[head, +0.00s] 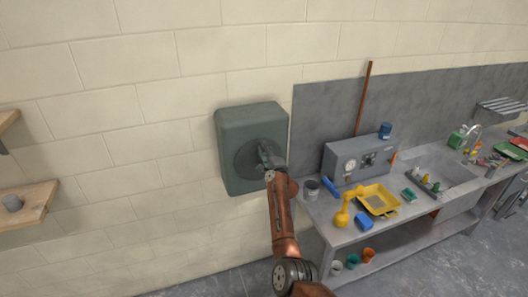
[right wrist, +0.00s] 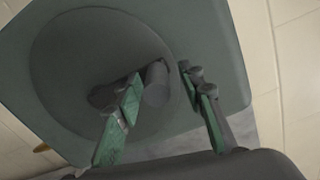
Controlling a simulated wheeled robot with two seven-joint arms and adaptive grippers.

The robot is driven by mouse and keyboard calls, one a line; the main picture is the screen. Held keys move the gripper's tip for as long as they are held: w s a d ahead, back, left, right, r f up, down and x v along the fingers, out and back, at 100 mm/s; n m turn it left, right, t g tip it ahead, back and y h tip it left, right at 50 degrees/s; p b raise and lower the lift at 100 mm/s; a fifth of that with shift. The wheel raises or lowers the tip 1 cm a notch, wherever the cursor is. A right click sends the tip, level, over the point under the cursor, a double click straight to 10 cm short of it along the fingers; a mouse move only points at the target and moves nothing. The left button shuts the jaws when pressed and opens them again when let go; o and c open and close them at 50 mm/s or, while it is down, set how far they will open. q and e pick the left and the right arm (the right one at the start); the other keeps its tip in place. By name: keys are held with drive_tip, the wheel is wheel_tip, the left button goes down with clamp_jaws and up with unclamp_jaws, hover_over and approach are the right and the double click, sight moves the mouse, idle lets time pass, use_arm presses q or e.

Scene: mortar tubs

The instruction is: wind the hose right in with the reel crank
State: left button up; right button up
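The hose reel (head: 236,122) is a dark green box on the block wall, with a round disc on its front. It also fills much of the right wrist view (right wrist: 215,35). The crank's grey cylindrical handle (right wrist: 157,84) stands out from the disc. My right gripper (head: 270,160) is at the reel's front, over the crank. In the right wrist view its green-padded fingers (right wrist: 161,80) are apart, one on each side of the handle. A small gap shows beside the right finger; whether the left finger touches is unclear. No hose can be made out. My left gripper is not in view.
A grey bench (head: 335,233) stands right of the reel, with a grey gauge box (head: 345,160), a yellow tray (head: 386,192), a dark cup (head: 311,190) and a sink (head: 440,172). Wooden shelves (head: 35,205) are at far left. The wall left of the reel is clear.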

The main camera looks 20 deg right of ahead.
drive_tip(key=shift+a, duration=0.1)
drive_tip(key=s, duration=1.2)
drive_tip(key=shift+d, duration=0.35)
